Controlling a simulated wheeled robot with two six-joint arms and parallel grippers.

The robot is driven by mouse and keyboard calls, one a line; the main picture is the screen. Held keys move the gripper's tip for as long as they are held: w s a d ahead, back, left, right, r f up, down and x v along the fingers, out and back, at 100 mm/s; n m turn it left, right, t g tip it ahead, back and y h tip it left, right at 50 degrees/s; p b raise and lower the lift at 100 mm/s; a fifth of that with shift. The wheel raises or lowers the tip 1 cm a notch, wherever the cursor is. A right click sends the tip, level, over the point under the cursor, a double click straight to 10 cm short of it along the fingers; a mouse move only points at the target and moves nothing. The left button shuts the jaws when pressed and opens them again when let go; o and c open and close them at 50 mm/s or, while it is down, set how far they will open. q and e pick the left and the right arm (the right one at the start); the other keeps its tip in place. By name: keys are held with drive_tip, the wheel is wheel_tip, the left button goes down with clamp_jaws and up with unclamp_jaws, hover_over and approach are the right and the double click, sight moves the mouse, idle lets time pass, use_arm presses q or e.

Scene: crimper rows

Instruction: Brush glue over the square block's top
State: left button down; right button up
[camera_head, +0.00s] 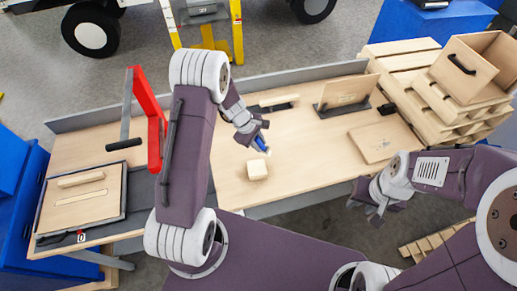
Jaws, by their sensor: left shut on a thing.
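The square block (257,170), pale wood, sits on the wooden bench top near its front edge, its top facing up. My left gripper (259,133) is behind and just above the block in the picture, shut on a small blue brush (260,144). The brush slants down to the right; its tip looks apart from the block, but the exact gap is hard to tell. No glue can be made out on the block's top. My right gripper (367,209) hangs in front of the bench at the right, fingers apart and empty.
A red frame (156,120) and a tray (123,205) with wooden pieces are at the left. A flat board (384,141) and an upright panel (345,92) are at the right. Pallets carry an open wooden box (462,72). The bench around the block is clear.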

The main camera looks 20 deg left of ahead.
idle(0.3)
use_arm(q)
drive_tip(key=s+a+r+p, duration=0.1)
drive_tip(key=s+a+r, duration=0.3)
drive_tip(key=s+a, duration=0.1)
drive_tip(key=f+b, duration=0.4)
drive_tip(key=f, duration=0.1)
drive_tip(key=shift+a, duration=0.35)
